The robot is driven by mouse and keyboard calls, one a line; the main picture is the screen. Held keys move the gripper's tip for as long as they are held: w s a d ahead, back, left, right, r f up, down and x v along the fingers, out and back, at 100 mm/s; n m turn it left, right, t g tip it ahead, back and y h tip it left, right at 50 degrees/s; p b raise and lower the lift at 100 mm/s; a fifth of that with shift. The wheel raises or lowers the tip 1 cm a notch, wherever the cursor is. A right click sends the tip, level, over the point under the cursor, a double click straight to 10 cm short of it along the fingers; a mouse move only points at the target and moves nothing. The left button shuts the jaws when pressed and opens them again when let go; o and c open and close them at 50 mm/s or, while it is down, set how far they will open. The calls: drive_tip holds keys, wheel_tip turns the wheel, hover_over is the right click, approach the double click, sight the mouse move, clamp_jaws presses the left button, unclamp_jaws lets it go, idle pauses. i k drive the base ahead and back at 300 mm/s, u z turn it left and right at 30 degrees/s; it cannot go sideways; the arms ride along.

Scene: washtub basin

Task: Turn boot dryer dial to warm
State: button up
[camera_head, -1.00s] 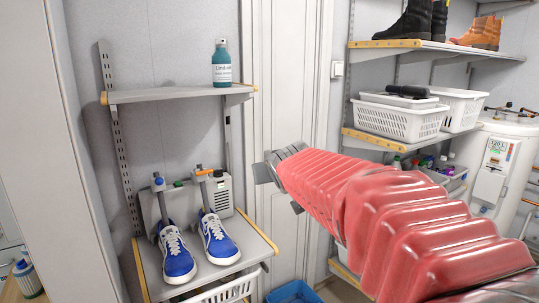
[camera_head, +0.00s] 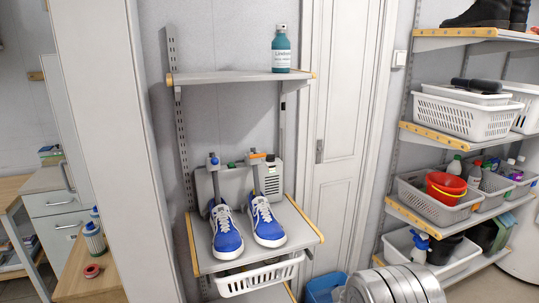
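The boot dryer (camera_head: 205,182) is a pale grey box with upright tubes, standing at the back of the lower left shelf. A pair of blue shoes with white laces, the left shoe (camera_head: 226,232) and the right shoe (camera_head: 266,222), sits in front of it on the tubes. Small blue, green and orange parts show along its top. I cannot make out which is the dial or how it is set. The right part of the box has a vent grille. My gripper is out of view.
The lower shelf (camera_head: 307,228) has free room right of the shoes. A teal bottle (camera_head: 281,50) stands on the upper shelf (camera_head: 215,78). A tall white panel (camera_head: 105,130) stands left. Loaded shelves are at right.

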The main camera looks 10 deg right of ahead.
sight(268, 157)
drive_tip(key=z, duration=1.3)
drive_tip(key=i, duration=1.3)
drive_tip(key=u, duration=1.8)
